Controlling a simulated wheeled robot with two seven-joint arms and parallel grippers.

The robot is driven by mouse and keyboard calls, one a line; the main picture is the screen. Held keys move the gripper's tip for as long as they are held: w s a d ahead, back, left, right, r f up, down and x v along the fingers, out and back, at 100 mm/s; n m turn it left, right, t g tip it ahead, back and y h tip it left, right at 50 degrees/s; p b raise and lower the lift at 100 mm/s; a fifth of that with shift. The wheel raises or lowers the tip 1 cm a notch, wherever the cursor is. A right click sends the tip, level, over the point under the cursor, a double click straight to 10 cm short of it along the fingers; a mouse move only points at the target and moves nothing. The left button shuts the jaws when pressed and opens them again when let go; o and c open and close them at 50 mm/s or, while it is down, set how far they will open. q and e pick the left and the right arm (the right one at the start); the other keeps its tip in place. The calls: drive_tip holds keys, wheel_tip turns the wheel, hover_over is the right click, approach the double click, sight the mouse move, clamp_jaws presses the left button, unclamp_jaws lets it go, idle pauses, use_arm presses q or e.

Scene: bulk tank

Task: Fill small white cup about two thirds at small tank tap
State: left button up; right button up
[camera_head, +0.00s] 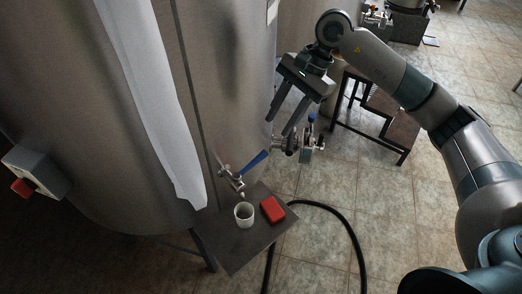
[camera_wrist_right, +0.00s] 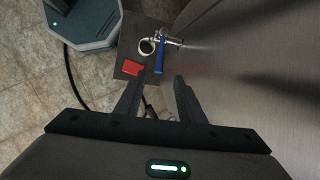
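The small white cup (camera_head: 244,214) stands upright on a dark shelf (camera_head: 232,252), just below the small tap (camera_head: 232,178) with a blue lever (camera_head: 254,160) on the large steel tank (camera_head: 150,120). The cup also shows in the right wrist view (camera_wrist_right: 147,47), beside the blue lever (camera_wrist_right: 159,57). Whether liquid is in the cup, I cannot tell. My right gripper (camera_head: 282,128) is open and empty, above and to the right of the tap, close to the tank wall. Its fingers (camera_wrist_right: 157,84) are apart in the right wrist view. My left gripper is not in view.
A red block (camera_head: 272,209) lies on the shelf right of the cup. A larger valve (camera_head: 300,141) sticks out right of the tank near my right fingers. A black hose (camera_head: 350,232) curves over the tiled floor. A grey box with a red knob (camera_head: 22,187) is at left.

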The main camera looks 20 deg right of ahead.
sight(260, 156)
drive_tip(key=p+x, duration=0.4)
drive_tip(key=x, duration=0.7)
drive_tip(key=shift+a+f, duration=0.1)
drive_tip(key=shift+x, duration=0.8)
clamp_jaws()
